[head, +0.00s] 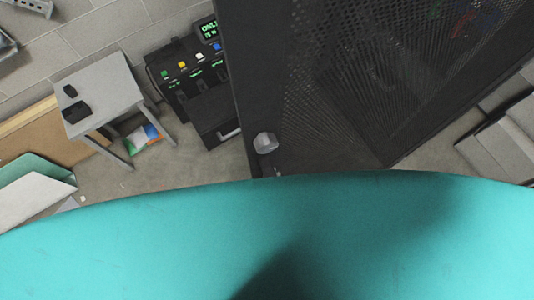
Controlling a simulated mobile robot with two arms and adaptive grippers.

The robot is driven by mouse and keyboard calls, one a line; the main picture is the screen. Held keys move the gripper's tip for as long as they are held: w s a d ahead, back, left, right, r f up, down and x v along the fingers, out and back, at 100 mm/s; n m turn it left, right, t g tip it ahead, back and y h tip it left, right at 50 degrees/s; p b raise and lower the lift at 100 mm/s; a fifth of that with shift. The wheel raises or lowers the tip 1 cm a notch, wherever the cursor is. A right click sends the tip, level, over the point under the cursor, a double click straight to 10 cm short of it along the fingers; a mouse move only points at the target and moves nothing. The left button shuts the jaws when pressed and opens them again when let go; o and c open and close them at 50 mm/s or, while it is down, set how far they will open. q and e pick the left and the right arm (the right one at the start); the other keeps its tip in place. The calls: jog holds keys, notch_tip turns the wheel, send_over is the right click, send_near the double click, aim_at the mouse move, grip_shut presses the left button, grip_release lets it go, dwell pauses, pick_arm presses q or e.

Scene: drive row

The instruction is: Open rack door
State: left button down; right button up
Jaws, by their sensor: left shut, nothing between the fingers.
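The black rack (345,100) stands at the centre right, and its perforated mesh door faces me. The door looks closed against the frame. A light grey faceted knob (265,143) sits low on the dark edge strip at the door's left side. A wide teal surface very close to the camera, which seems to be mine, covers the bottom of the view and hides the rack's base and the floor there. I can make out no gripper fingers, neither left nor right, and nothing of mine shows touching the knob.
A black unit (192,85) with coloured lights and a green display stands left of the rack. A small grey table (104,92) bears dark items. A cardboard panel (42,135) and an open box (35,192) lie at the left. Grey cases (500,140) stand at the right.

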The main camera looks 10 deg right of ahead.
pick_arm(q)
jog(key=shift+s+a+f, duration=0.15)
jog(key=shift+s+a, duration=0.05)
jog(key=shift+a, duration=0.25)
jog(key=c, duration=1.5)
grip_release()
jog(key=shift+s+a, duration=0.15)
jog(key=shift+a, duration=0.2)
jog(key=o, duration=0.4)
jog(key=shift+s, duration=0.25)
jog(key=v, duration=0.7)
jog(key=shift+a, duration=0.15)
